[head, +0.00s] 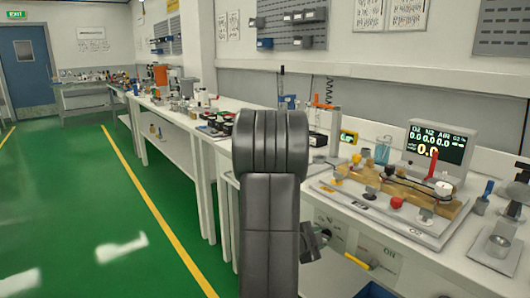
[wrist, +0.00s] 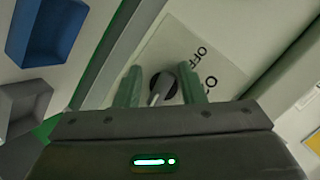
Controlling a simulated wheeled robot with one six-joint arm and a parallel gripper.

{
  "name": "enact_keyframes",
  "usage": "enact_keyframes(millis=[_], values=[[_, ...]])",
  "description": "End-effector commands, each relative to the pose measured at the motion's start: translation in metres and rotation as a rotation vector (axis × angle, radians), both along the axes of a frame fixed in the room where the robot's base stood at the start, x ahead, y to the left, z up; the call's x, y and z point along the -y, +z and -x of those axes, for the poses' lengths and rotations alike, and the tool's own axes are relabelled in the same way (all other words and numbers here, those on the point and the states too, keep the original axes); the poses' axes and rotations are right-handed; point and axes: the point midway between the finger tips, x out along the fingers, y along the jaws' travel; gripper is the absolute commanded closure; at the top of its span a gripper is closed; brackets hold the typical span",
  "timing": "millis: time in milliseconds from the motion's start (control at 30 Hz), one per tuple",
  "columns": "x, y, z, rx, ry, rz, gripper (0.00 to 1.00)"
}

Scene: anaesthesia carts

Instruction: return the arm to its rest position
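My arm (head: 270,205) rises in the middle of the head view and hides part of the bench behind it. My gripper (wrist: 161,80) shows in the wrist view with two greenish fingers spread apart. A dark round knob with a grey pointer (wrist: 161,88) shows between the fingers, on a pale plate (wrist: 185,50) marked OFF. No finger is seen to press on the knob; how far it lies from the fingertips is hard to tell. In the head view the fingers are hidden behind my arm.
A white bench (head: 425,250) runs along the right with a valve board (head: 350,207) and a gas display (head: 437,147). A yellow handle (head: 358,260) is on its front. A blue bin (wrist: 45,30) and a grey bin (wrist: 22,108) are at left in the wrist view. Green floor (head: 80,190) at left is clear.

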Motion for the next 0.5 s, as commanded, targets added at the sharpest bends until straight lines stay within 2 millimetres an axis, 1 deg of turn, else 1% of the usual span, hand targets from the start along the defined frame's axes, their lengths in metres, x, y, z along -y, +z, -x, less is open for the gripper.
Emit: enact_keyframes(millis=[33, 500], values=[[-0.0003, 0.0047, -0.0001, -0.021, 0.000, 0.015, 0.64], [0.0002, 0.0020, 0.0009, -0.228, 0.000, 0.176, 0.64]])
